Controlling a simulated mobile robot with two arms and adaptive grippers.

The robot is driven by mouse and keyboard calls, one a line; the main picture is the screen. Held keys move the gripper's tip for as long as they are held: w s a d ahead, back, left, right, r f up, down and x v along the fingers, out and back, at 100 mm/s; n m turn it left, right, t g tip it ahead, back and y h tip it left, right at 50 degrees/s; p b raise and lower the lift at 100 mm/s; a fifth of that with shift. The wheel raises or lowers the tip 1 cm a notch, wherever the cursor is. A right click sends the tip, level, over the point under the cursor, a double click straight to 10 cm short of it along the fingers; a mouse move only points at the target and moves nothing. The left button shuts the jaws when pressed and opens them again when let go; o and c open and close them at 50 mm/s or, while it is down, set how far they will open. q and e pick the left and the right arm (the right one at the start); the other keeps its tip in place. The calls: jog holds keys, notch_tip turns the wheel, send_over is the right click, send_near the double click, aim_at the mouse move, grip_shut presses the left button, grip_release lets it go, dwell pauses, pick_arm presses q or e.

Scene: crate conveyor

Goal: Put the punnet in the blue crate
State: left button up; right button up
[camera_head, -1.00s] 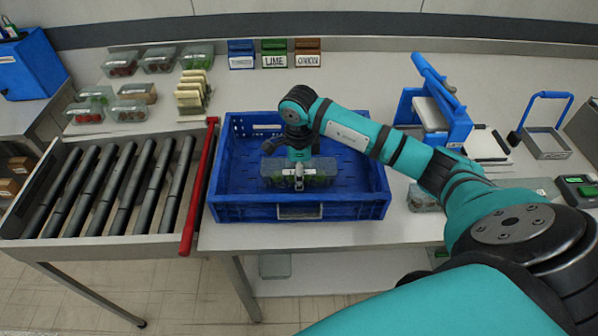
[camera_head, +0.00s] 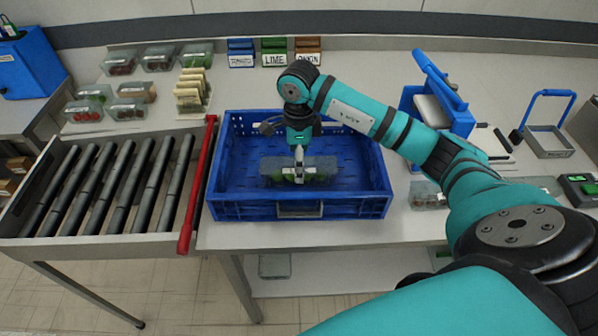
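The blue crate (camera_head: 350,208) stands on the table in the middle of the view. A clear punnet with green contents (camera_head: 320,170) is inside it, around the middle of its floor. My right gripper (camera_head: 299,176) comes down from above at the punnet's middle, with its fingers overlapping the punnet in this view. Whether the fingers grip it or stand apart from it cannot be told. The gripper hides part of the punnet. My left gripper is not in view.
A roller conveyor (camera_head: 110,185) with a red bar (camera_head: 198,185) adjoins the crate's left side. Several filled punnets (camera_head: 128,110) stand at back left. Label blocks (camera_head: 275,52) are behind the crate. A blue-framed device (camera_head: 440,105) and another punnet (camera_head: 428,195) are right.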

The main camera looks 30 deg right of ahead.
notch_tip(320, 180, up, 8)
jog(key=shift+f+b, duration=0.25)
jog(key=shift+b, duration=0.45)
dwell(0.8)
